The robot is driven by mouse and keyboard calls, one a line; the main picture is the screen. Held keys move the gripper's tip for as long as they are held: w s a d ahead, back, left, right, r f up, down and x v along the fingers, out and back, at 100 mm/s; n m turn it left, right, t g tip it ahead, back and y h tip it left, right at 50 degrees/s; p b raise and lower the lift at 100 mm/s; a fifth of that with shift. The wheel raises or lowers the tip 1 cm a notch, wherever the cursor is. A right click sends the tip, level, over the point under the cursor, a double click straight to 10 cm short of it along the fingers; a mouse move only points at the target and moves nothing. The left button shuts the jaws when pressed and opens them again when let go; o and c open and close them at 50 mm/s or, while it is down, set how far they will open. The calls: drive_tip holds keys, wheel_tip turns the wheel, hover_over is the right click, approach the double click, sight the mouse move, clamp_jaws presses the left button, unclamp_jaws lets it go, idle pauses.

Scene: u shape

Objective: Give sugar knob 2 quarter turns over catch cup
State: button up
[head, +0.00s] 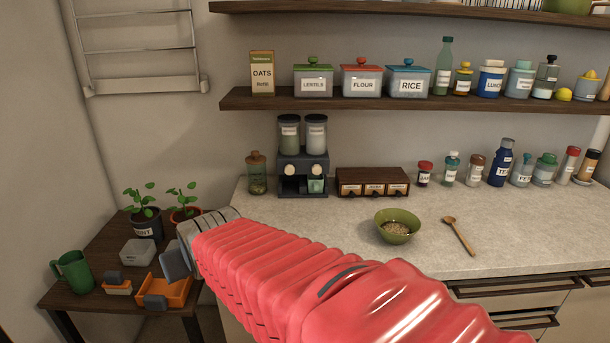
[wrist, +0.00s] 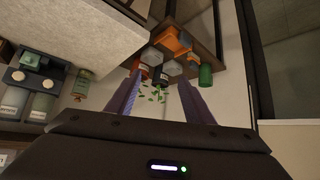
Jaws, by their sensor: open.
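The dispenser (head: 303,188) stands on the counter against the wall, with two clear canisters on top and two pale round knobs, a left knob (head: 289,170) and a right knob (head: 317,170). The canister labels are too small to read, so I cannot tell which is sugar. In the wrist view the dispenser (wrist: 40,70) appears upside down at the left, apart from my fingers. My gripper (wrist: 159,80) is open and empty, pointing down toward the side table; in the head view it is left of the dispenser.
The side table (head: 95,255) holds potted plants, a green mug (head: 73,271), a grey box and orange trays. A shelf (head: 400,102) runs above.

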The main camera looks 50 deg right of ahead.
drive_tip(key=w+d+m+t+h, duration=0.2)
drive_tip(key=w+d, duration=0.5)
drive_tip(key=d, duration=0.5)
drive_tip(key=m+t+h, duration=0.1)
drive_tip(key=m+h, duration=0.4)
drive_tip(key=h, duration=0.4)
approach(317, 172)
drive_tip(key=v, duration=0.6)
drive_tip(key=shift+w+d+f, duration=0.1)
drive_tip(key=shift+w+f, duration=0.05)
drive_tip(key=shift+w, duration=0.05)
drive_tip(key=shift+x, duration=6.9)
drive_tip(key=shift+c, duration=0.2)
